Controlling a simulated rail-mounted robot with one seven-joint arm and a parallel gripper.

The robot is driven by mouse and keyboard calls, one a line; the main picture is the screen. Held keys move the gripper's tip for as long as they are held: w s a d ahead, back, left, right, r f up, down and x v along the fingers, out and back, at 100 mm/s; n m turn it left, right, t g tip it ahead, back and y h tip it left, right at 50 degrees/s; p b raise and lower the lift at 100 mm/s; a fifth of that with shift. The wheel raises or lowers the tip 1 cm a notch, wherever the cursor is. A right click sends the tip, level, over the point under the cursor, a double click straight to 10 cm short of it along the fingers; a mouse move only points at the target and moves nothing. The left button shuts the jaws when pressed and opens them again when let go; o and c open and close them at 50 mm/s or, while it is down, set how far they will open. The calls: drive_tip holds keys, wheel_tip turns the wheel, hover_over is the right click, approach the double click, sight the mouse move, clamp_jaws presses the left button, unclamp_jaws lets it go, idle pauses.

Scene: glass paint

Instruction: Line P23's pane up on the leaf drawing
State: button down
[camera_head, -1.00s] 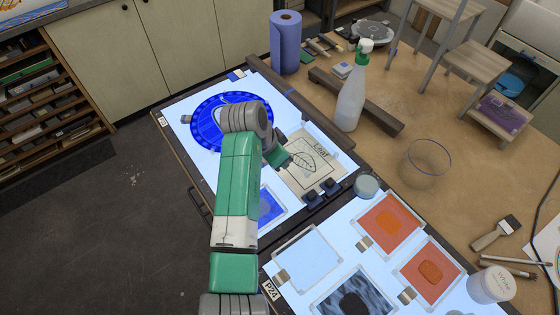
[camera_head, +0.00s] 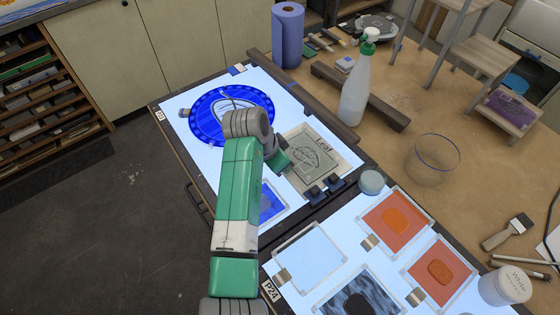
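The leaf drawing (camera_head: 333,143) is a cream sheet marked "Leaf" on the left light table. A greyish, see-through pane (camera_head: 314,158) seems to lie over it, and the leaf outline looks doubled there. I cannot tell whether it touches the sheet. My gripper (camera_head: 283,164) is at the left edge of the sheet and pane, mostly hidden behind my arm's wrist. Its fingers are too small and covered to show whether they are open or hold the pane. Two dark blocks (camera_head: 325,190) stand at the sheet's near edge.
A round blue glass piece (camera_head: 207,104) and a blue pane (camera_head: 271,203) lie on the same light table. A small jar (camera_head: 371,182) stands right of the dark blocks. The P24 light table with orange panes (camera_head: 396,219) is nearer. A spray bottle (camera_head: 354,98) stands behind by a wooden bar.

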drive_tip(key=shift+f+p, duration=0.35)
drive_tip(key=shift+f, duration=0.2)
idle(1.7)
drive_tip(key=c, duration=1.1)
unclamp_jaws()
drive_tip(key=p+v, duration=0.1)
drive_tip(key=v, duration=0.6)
drive_tip(key=shift+a+r, duration=0.2)
drive_tip(key=shift+r, duration=0.15)
